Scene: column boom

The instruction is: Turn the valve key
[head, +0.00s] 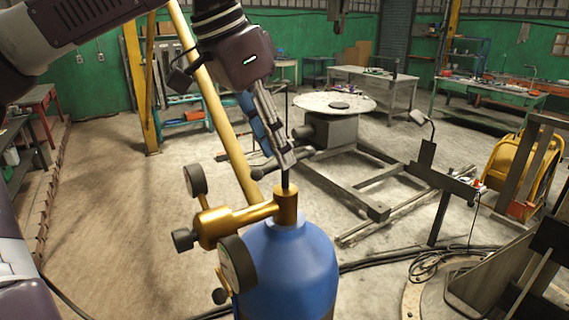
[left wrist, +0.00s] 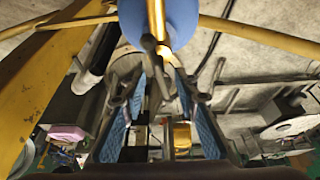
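A blue gas cylinder (head: 288,268) stands upright in the lower middle of the head view, with a brass valve (head: 286,207) on top. The valve key (head: 286,181) looks like a thin dark upright rod on the valve, with a dark crossbar partly hidden behind my fingers. My left gripper (head: 284,160) points down just above the valve, its fingers overlapping the key. In the left wrist view, the left gripper (left wrist: 160,85) has its blue-padded fingers apart. The cylinder (left wrist: 160,15) is beyond the fingertips; contact with the key cannot be told. My right gripper is not in view.
A brass regulator (head: 228,222) with two round gauges sticks out left of the valve, close below my left arm. A yellow post (head: 215,105) slants behind the gripper. A round-topped table (head: 335,103) and metal frames stand behind. The floor at left is mostly clear.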

